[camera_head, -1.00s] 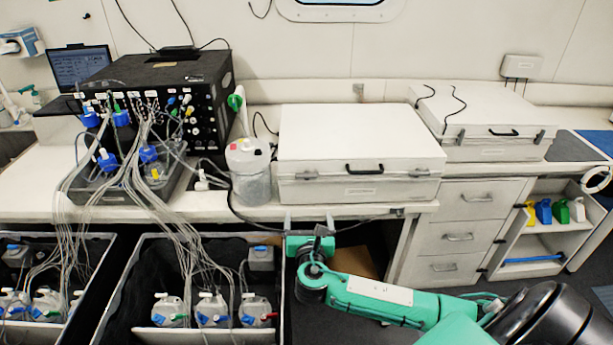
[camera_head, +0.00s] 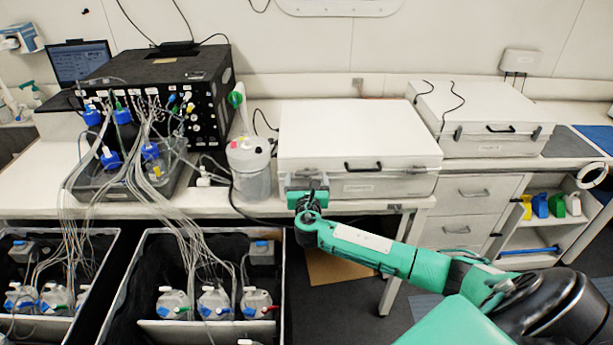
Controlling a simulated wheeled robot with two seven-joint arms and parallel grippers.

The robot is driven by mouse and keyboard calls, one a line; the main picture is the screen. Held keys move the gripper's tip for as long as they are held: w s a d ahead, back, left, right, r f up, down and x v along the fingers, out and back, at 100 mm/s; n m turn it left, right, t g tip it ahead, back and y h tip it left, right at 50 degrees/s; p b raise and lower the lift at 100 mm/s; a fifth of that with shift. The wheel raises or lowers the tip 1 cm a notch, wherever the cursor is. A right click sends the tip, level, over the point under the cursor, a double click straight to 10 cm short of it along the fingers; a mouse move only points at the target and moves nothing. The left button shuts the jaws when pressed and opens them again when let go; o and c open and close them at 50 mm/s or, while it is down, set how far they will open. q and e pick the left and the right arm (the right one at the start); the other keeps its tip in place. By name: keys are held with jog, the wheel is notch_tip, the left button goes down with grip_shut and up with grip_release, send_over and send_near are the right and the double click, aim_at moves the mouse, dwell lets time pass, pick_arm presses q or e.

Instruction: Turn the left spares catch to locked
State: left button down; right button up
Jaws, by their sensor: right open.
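A white case (camera_head: 360,137) with a closed lid and a dark front handle (camera_head: 363,166) stands on the middle of the bench. My right gripper (camera_head: 306,177) is open at the left end of its front face, where the left catch is. The gripper covers the catch, so I cannot see which way it is turned or whether the fingers touch it. The right catch (camera_head: 413,170) shows small on the same front. My left gripper is not in view.
A clear bottle (camera_head: 250,168) stands just left of the case. A second white case (camera_head: 485,115) stands at the back right. Tubes run from the black instrument (camera_head: 160,85) to bins of bottles below. Drawers (camera_head: 458,227) are under the bench at right.

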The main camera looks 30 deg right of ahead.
jog(key=shift+w+d, duration=0.1)
jog(key=shift+w, duration=0.1)
jog(key=c, duration=1)
